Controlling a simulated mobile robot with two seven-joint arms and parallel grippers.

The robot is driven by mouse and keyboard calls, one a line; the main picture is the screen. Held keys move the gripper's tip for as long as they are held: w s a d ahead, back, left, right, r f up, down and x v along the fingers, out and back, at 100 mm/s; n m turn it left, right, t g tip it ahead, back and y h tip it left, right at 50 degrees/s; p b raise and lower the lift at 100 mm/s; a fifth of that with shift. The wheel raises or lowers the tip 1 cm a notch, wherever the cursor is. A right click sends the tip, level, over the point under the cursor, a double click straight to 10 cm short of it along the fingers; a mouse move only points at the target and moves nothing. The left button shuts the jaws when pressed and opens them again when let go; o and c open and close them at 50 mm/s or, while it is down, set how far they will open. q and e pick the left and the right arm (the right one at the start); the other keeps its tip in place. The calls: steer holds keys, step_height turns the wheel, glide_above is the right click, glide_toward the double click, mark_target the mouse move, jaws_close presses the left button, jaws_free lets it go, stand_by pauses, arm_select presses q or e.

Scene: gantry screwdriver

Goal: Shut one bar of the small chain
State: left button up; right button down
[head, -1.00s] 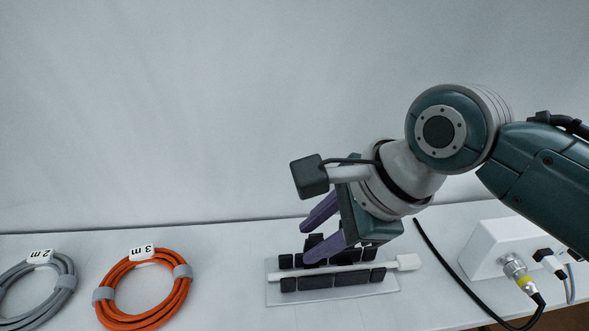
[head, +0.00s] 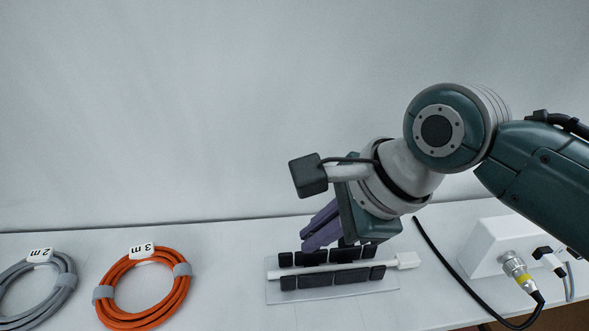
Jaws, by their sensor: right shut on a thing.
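The small chain (head: 325,280) is a row of black pieces along both sides of a white rod, lying on a pale plate (head: 385,289). My right gripper (head: 311,243) comes down from the right over the back row of black pieces. Its two purple fingers are drawn together, shut on a bar of the chain, which the fingers hide. A bit of black shows behind the gripper near the back row. My left gripper is not in view.
A grey cable coil (head: 67,285) and an orange cable coil (head: 181,290), both tagged, lie at the left. A white box (head: 497,245) with plugged connectors and a black cable (head: 455,275) is at the right. Bare table shows between the orange coil and the plate.

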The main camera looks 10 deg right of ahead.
steer(key=shift+s+t+p, duration=0.45)
steer(key=shift+t+p, duration=0.15)
steer(key=shift+p, duration=0.45)
steer(key=shift+s+f+n+t, duration=0.3)
steer(key=shift+f+t, duration=0.05)
steer(key=shift+t, duration=0.25)
steer(key=shift+s+f+t, duration=0.35)
steer(key=shift+f+t, duration=0.15)
steer(key=shift+t, duration=0.5)
steer(key=shift+s+f+n+t+y+b, duration=0.25)
steer(key=shift+n+t+y+b, duration=0.2)
steer(key=shift+t+b, duration=0.65)
steer(key=c, duration=1)
jaws_free()
